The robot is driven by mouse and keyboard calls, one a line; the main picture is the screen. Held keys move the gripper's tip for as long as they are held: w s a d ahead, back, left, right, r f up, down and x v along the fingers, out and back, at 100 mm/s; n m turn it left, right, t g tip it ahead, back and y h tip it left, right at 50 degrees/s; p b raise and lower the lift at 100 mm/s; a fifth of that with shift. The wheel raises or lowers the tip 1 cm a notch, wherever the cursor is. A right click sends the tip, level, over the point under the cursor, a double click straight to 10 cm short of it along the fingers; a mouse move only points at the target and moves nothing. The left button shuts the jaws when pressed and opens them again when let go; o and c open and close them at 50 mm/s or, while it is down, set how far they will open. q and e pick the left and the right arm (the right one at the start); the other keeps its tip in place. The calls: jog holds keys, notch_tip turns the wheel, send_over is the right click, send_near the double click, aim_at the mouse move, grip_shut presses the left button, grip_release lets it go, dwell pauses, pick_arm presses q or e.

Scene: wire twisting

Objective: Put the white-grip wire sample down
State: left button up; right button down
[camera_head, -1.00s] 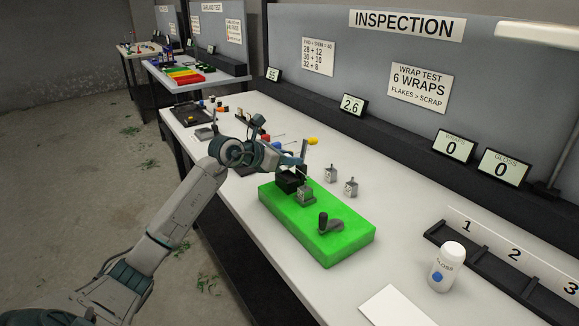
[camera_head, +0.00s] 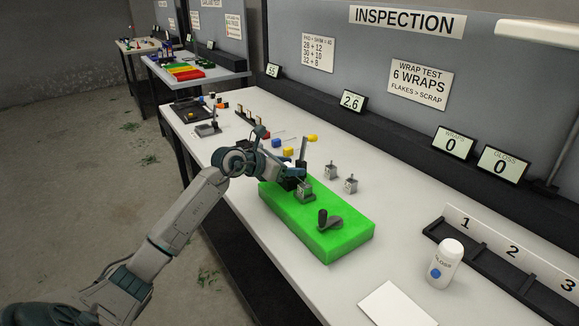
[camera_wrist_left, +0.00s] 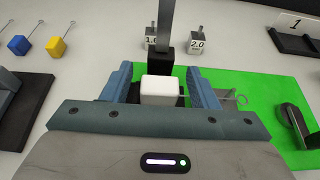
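The white grip (camera_wrist_left: 160,90) of the wire sample sits between my left gripper's fingers in the left wrist view, with its thin wire running right to a small loop. My left gripper (camera_wrist_left: 160,80) appears open around the grip, with narrow gaps beside it. In the head view my left gripper (camera_head: 298,176) is at the back left of the green block (camera_head: 335,240), by the black clamp and upright post (camera_head: 303,150). The arm and fingers hide the white grip there. Whether the grip rests on something below is unclear. My right gripper is not in view.
Two small grey metal blocks (camera_head: 331,172) (camera_head: 351,184) stand behind the green block. A crank handle (camera_head: 325,220) is on its front part. A gloss bottle (camera_head: 445,264), white sheet (camera_head: 397,305) and numbered rack (camera_head: 500,262) are at right. Blue and yellow grips (camera_wrist_left: 57,47) lie left.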

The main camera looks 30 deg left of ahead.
pick_arm(q)
jog(key=shift+r, duration=0.1)
jog(key=shift+s+a+r, duration=0.1)
jog(key=b+v, duration=0.1)
jog(key=v, duration=0.5)
jog(key=shift+s+a+b, duration=0.15)
jog(key=shift+s+b, duration=0.1)
jog(key=shift+b, duration=0.05)
jog(key=b+v, duration=0.1)
jog(key=v, duration=0.4)
jog(key=shift+s+r, duration=0.1)
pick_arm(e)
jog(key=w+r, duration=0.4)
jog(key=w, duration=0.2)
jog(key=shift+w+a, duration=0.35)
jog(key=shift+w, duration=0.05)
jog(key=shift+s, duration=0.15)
